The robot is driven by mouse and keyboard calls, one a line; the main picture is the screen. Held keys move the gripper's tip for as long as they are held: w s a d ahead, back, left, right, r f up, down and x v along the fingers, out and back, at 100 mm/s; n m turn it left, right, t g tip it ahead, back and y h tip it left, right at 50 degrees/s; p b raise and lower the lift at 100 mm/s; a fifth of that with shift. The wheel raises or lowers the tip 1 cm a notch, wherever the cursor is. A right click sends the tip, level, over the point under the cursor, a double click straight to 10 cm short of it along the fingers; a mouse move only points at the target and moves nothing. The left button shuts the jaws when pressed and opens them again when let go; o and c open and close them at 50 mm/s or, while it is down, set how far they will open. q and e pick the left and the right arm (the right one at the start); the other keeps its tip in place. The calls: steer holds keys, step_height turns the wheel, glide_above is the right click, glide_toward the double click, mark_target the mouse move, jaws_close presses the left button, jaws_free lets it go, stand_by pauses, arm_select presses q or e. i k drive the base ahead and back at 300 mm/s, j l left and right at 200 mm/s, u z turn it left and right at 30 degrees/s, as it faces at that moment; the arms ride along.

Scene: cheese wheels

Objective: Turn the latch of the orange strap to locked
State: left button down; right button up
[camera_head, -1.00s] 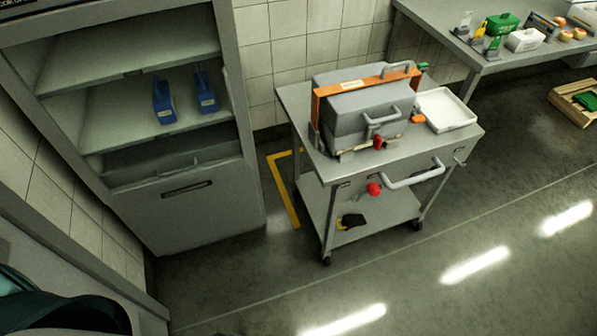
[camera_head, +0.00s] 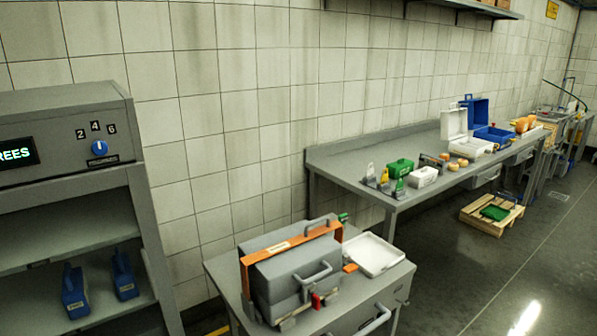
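The orange strap (camera_head: 290,243) runs over the top of a grey case (camera_head: 292,268) and down its left side. The case stands on a grey cart (camera_head: 222,270) at the lower middle. A small red part (camera_head: 317,301) sits low on the case's front, and an orange piece (camera_head: 350,267) lies at its right. A small green part (camera_head: 343,217) shows behind the strap's right end. I cannot tell which part is the strap's latch or how it is turned. Neither of my grippers is in view.
A white tray (camera_head: 372,254) lies on the cart right of the case. A cabinet with blue items (camera_head: 124,275) stands at left. A long workbench (camera_head: 345,168) with several boxes runs along the wall. A wooden pallet (camera_head: 490,215) is on the floor; the floor at right is mostly clear.

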mark_target(348, 269)
steer(key=i+l+u, duration=0.1)
steer(key=l, duration=0.6)
steer(key=i+l+u, duration=0.15)
steer(key=i+l, duration=0.15)
steer(key=l, duration=0.45)
steer(key=i+l+u, duration=0.1)
steer(key=l, duration=0.65)
steer(key=i+l+u, duration=0.1)
steer(key=l, duration=0.7)
steer(key=i+l+u, duration=0.1)
steer(key=l, duration=0.65)
steer(key=i+l+u, duration=0.15)
steer(key=l, duration=0.65)
